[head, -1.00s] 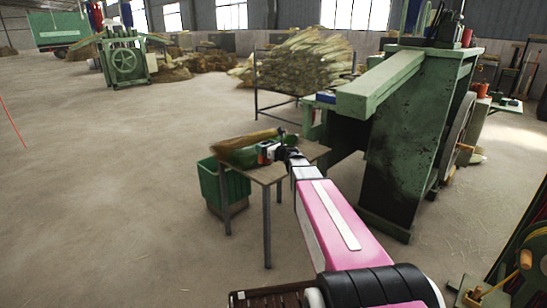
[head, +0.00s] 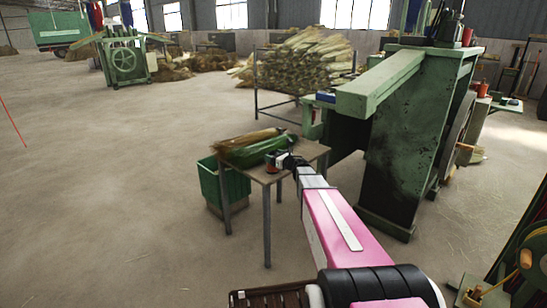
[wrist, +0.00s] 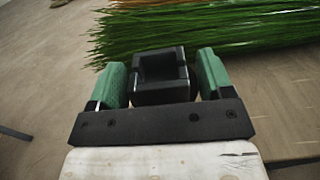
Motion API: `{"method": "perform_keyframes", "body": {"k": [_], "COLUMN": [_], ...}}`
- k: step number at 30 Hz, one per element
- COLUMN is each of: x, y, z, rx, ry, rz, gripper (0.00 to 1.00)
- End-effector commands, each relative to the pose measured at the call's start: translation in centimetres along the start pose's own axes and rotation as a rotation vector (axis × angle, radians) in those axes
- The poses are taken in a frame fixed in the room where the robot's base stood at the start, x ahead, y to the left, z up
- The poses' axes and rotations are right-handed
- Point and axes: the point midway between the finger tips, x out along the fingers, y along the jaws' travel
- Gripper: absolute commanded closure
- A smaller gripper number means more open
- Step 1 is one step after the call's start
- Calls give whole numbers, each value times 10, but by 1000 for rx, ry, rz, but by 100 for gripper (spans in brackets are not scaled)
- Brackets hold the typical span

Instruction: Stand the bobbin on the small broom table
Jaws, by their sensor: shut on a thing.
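The small broom table (head: 311,152) stands left of the green machine, with broom bundles along its far side. My gripper (head: 277,163) is low over the table's near part, beside the green bundle. I cannot tell whether the bobbin's base touches the tabletop. In the wrist view, my gripper (wrist: 163,78) shows two green finger pads on either side of a black block-like shape; no red of the bobbin shows there.
The green bristle bundle (wrist: 215,33) lies just beyond the fingers; a tan one (head: 248,139) lies behind it. A green bin (head: 234,188) stands at the table's left. The big green machine (head: 408,150) stands to the right. The floor at left is clear.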

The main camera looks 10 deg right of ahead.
Motion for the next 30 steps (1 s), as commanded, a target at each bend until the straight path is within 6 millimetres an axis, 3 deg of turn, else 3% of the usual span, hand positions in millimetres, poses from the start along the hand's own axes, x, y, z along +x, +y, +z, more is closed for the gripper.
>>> {"method": "perform_keyframes", "body": {"k": [5, 6, 8, 19, 23, 30], "x": [0, 0, 0, -2, -18, -67], "y": [0, 0, 0, 0, 1, 2], "z": [-2, -2, -2, 1, 1, 1], "rx": [0, 0, 0, -1, 0, -1], "ry": [0, 1, 1, 0, 1, 1], "rz": [0, 0, 0, -1, -2, -3], "gripper": [51, 20, 1, 1, 1, 1]}}
